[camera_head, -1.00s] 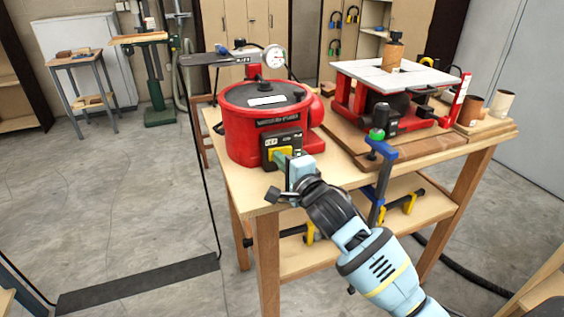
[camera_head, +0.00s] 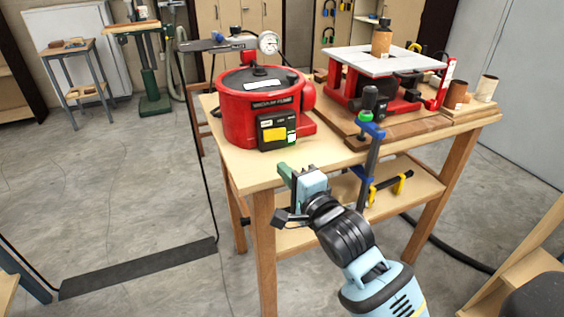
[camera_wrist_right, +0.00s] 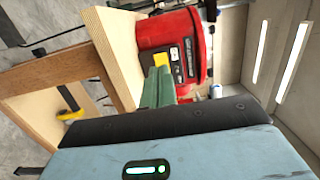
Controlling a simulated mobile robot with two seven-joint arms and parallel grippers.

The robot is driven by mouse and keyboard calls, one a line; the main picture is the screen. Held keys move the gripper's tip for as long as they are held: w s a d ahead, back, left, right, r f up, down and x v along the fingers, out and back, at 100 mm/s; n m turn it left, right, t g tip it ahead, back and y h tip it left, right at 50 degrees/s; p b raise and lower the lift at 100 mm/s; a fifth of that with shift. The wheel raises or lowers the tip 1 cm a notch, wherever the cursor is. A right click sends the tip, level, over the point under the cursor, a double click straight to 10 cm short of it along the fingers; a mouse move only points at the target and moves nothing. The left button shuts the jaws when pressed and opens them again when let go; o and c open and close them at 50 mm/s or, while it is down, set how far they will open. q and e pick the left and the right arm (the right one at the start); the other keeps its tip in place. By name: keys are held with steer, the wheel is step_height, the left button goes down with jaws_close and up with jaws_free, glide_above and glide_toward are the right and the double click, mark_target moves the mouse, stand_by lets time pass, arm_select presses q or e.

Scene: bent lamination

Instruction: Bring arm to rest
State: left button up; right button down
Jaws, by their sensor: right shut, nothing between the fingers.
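My right gripper (camera_head: 284,172) has green fingers that are shut with nothing between them. In the head view it is just in front of the table's front edge, apart from the red vacuum pump (camera_head: 240,122). My right arm reaches in from the lower right. In the right wrist view the green fingers (camera_wrist_right: 157,88) lie close together, with the red pump (camera_wrist_right: 185,42) beyond them. The pump's front panel has a yellow label and a small lit green part. My left gripper is not in view.
The pump stands on a wooden workbench (camera_head: 222,166) beside a red sander-like machine (camera_head: 385,62) with a light top. A blue-and-black clamp (camera_head: 371,150) is at the bench's front edge, right of my gripper. A lower shelf (camera_head: 400,205) holds clamps. Open floor (camera_head: 110,200) lies to the left.

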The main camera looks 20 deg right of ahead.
steer(key=shift+s, duration=0.45)
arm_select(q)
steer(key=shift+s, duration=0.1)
arm_select(e)
steer(key=shift+f, duration=0.1)
